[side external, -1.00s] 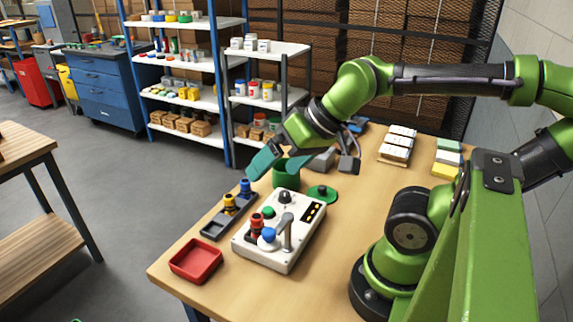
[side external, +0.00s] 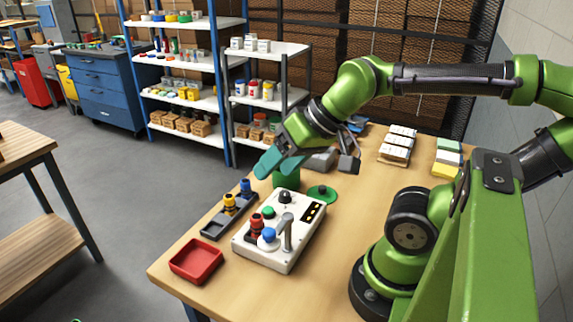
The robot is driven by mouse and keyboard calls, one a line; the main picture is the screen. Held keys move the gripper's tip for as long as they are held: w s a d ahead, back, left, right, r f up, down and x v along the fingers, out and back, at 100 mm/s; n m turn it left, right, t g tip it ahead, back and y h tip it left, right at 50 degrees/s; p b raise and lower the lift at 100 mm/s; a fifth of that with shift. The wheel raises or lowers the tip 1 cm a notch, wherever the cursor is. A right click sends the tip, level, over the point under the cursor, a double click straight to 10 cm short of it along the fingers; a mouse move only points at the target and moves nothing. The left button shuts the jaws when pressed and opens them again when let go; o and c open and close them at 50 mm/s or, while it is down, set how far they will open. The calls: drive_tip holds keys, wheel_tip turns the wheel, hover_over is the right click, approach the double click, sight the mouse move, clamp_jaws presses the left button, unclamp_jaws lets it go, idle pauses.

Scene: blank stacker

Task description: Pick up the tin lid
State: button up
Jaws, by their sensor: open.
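The tin lid (side external: 322,193) is a flat green disc with a small knob, lying on the wooden table just right of the green tin (side external: 287,181). My gripper (side external: 275,163) is above the tin, to the upper left of the lid and apart from it. Its two teal fingers are open with nothing seen between them. The gripper hides the tin's top rim.
A white control box (side external: 280,230) with knobs and a lever stands in front of the lid. A grey tray (side external: 214,229) with yellow and blue pieces and a red tray (side external: 196,259) are to the left. White boxes (side external: 397,145) stand at the back. Bare table lies right of the lid.

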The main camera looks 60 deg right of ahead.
drive_tip(key=m+g+h, duration=0.2)
drive_tip(key=m+g, duration=0.5)
drive_tip(key=m, duration=1.6)
hover_over(323, 187)
wheel_tip(323, 187, down, 6)
drive_tip(key=f, duration=1.1)
drive_tip(key=shift+w+a+f, duration=0.15)
drive_tip(key=shift+a+f, duration=0.05)
drive_tip(key=shift+a, duration=0.1)
drive_tip(key=shift+d+f, duration=0.15)
drive_tip(key=shift+f, duration=1.25)
drive_tip(key=shift+d+f, duration=0.15)
drive_tip(key=shift+f, duration=1.2)
drive_tip(key=shift+c, duration=0.3)
